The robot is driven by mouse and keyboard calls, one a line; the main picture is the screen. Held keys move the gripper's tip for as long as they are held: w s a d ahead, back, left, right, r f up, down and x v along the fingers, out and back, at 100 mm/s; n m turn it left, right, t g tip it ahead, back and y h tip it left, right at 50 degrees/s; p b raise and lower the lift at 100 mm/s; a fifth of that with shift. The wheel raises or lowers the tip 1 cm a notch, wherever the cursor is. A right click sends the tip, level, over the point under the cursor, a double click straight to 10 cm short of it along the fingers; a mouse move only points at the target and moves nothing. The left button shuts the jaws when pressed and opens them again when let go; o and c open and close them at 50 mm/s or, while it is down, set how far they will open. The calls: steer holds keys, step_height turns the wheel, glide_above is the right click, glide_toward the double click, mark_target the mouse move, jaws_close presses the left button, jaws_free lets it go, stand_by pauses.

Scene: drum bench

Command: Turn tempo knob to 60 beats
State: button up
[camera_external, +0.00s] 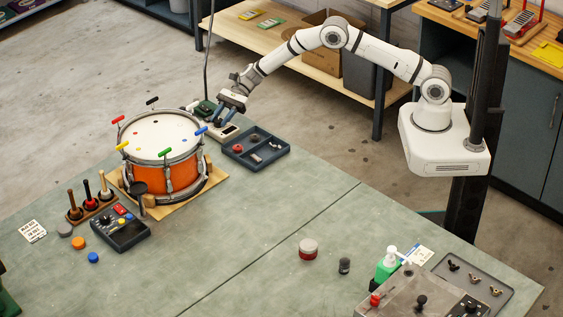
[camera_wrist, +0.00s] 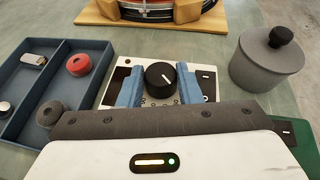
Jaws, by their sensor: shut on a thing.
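The tempo knob (camera_wrist: 159,76) is a round black dial with a short white mark on its top. It stands on a small white metronome box (camera_wrist: 209,84) with printing around the dial, too small and partly covered to read. My gripper (camera_wrist: 158,88) has its two blue fingers on either side of the knob and is shut on it. In the external view my gripper (camera_external: 218,118) reaches down to the box (camera_external: 228,132) at the table's back edge, right of the drum. The front of the dial scale is hidden by my gripper's body.
A blue divided tray (camera_external: 256,160) lies close beside the box, with a red ring and small parts. A grey lidded pot (camera_wrist: 266,68) stands on the other side. The orange drum (camera_external: 160,178) on its wooden base is near.

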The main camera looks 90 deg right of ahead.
steer(key=o, duration=0.7)
steer(key=shift+d, duration=0.1)
steer(key=b+v, duration=0.1)
steer(key=v, duration=0.6)
steer(key=shift+s+d+r, duration=0.15)
steer(key=shift+s+d, duration=0.05)
steer(key=shift+d, duration=0.05)
